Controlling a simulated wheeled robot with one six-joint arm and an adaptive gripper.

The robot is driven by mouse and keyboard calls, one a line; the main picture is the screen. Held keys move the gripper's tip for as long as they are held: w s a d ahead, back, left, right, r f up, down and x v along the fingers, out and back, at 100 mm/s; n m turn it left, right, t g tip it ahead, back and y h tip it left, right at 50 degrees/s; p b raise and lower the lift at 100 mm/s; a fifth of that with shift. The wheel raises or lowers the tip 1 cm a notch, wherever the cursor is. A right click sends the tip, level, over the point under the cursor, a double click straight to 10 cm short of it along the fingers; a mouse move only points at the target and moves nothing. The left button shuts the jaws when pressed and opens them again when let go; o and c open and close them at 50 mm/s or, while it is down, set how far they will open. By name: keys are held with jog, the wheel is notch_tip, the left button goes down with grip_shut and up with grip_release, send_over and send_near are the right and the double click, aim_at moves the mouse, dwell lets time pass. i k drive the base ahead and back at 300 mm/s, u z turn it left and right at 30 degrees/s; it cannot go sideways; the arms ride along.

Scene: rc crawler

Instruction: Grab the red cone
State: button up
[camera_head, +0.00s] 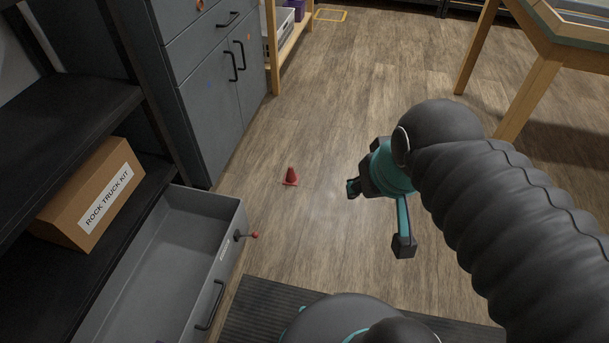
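The small red cone (291,175) stands upright on the wooden floor, left of the picture's middle and in front of the grey cabinet. My gripper (377,219) is to the right of the cone and apart from it, at the end of my dark arm. Its two fingers are spread wide, with dark pads at their tips, and nothing shows between them.
An open grey drawer (225,226) juts out at lower left, with a small red-tipped rod at its front. A ROCK TRUCK KIT box (118,168) lies on the black shelf. A wooden-legged table (541,84) stands at upper right. The floor around the cone is clear.

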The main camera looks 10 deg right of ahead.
aim_at(291, 178)
jog(key=z, duration=0.4)
jog(key=i, duration=1.1)
jog(key=u, duration=0.85)
